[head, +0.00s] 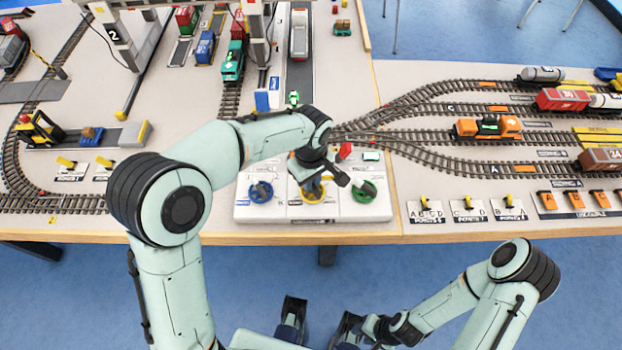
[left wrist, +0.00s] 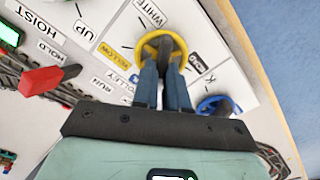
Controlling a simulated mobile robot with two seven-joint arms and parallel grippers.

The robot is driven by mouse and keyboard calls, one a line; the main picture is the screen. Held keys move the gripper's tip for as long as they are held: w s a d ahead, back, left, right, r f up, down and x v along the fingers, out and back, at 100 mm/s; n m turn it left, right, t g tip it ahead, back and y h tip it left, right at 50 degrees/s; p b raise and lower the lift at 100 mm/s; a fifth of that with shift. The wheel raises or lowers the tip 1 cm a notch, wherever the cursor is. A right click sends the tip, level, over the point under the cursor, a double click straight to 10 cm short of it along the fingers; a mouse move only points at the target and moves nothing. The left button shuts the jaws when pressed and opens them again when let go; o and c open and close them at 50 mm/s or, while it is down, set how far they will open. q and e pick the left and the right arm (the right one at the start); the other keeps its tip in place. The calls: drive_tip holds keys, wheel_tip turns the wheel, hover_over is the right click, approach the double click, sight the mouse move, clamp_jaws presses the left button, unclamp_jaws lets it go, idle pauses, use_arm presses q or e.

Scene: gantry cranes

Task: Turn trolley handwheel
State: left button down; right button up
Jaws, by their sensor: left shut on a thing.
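The white control panel (head: 285,213) at the table's front edge carries three handwheels. The yellow trolley handwheel (head: 303,197) is in the middle, partly hidden by my left gripper (head: 313,190). In the left wrist view the yellow wheel (left wrist: 149,48) has the blue fingers (left wrist: 165,75) of my left gripper shut on it, reaching down onto its middle part. The labels YELLOW, WHITE and TROLLEY lie around it. My right gripper (head: 320,316) is low in front of the table, away from the panel, with its fingers apart and seemingly empty.
The blue handwheel (head: 261,191) is left of the yellow one and the green handwheel (head: 368,192) right of it. A red lever (head: 345,151) stands behind the panel's right part. Tracks with an orange locomotive (head: 487,128) lie to the right, crane legs (head: 115,35) behind.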

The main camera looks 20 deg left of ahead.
use_arm(q)
drive_tip(key=c, duration=1.2)
unclamp_jaws()
drive_tip(key=shift+o, duration=0.2)
wheel_tip(320, 180, up, 14)
drive_tip(key=p, duration=0.2)
drive_tip(key=shift+f, duration=0.25)
